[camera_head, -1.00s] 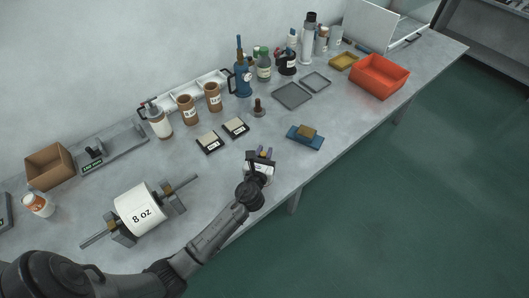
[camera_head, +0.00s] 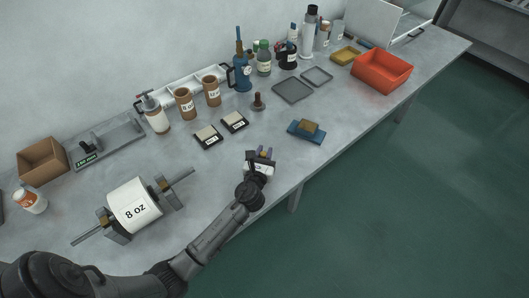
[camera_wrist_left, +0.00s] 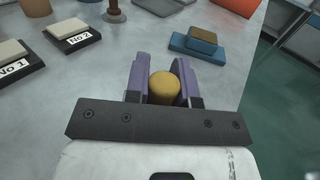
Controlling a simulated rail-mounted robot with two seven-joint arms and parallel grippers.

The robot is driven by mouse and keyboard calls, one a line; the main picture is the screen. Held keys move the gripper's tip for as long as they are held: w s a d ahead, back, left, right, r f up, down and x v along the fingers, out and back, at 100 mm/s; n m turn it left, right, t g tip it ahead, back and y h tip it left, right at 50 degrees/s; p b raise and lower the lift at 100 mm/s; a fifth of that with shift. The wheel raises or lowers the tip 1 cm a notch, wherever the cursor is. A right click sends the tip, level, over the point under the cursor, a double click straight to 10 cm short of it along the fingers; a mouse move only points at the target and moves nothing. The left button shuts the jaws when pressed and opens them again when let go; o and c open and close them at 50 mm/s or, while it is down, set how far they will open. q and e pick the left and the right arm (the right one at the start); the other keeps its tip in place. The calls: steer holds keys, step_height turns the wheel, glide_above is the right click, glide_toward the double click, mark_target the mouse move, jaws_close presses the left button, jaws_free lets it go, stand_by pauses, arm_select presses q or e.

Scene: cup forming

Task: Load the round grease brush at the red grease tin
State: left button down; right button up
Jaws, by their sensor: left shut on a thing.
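My left gripper (camera_head: 261,156) is over the near edge of the bench. In the left wrist view, its purple-padded fingers (camera_wrist_left: 162,82) are shut on a tan, round-topped piece (camera_wrist_left: 164,88), which looks like the round grease brush's handle. Its lower part and any bristles are hidden. A small brown knobbed piece on a round base (camera_head: 258,101) stands apart, farther back. I cannot make out a red grease tin; the only large red thing is an open bin (camera_head: 383,72) at the far right. My right gripper is not in view.
A blue block with a brown pad (camera_head: 306,131) lies right of my gripper. Two labelled black pads (camera_head: 208,137) lie behind it. A white "8 oz" roller (camera_head: 134,205) stands left. Bottles, brown jars (camera_head: 184,103) and grey trays (camera_head: 292,90) line the back. Bench around the gripper is clear.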

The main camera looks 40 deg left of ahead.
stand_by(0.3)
arm_select(q)
steer(key=shift+f+b, duration=0.4)
steer(key=shift+f, duration=0.1)
stand_by(0.4)
stand_by(0.6)
steer(key=shift+f, duration=0.15)
stand_by(0.4)
step_height(320, 180, up, 3)
steer(key=p, duration=0.3)
step_height(320, 180, up, 4)
steer(key=p, duration=0.5)
stand_by(0.6)
